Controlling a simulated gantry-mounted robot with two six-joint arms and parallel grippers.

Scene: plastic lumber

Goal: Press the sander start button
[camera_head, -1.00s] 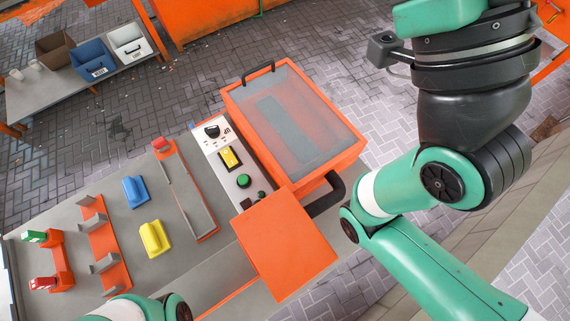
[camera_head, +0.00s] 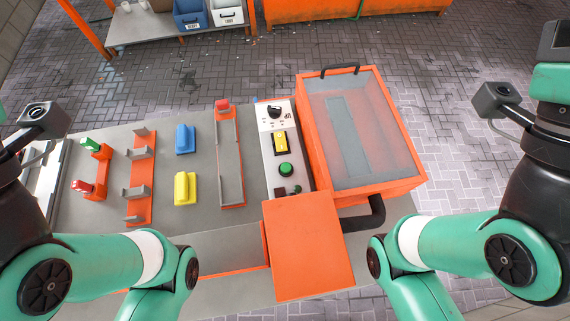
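The sander's control panel (camera_head: 270,131) is a narrow white and grey strip in the middle of the bench. It carries a black rotary knob (camera_head: 275,111) at the far end, a yellow switch box (camera_head: 280,143) and a round green button (camera_head: 286,169). A small dark red part sits just below the green button. The sander (camera_head: 310,142) is an orange box with a clear lid, right of the panel, and its lid looks closed. Both my arms reach in from the lower corners, but neither gripper shows in the picture.
An orange plate (camera_head: 306,245) and a black handle (camera_head: 366,217) stand close below the panel. A blue block (camera_head: 185,139), a yellow block (camera_head: 185,188) and orange racks (camera_head: 139,190) lie to the left. A side table (camera_head: 150,28) with bins stands at the back.

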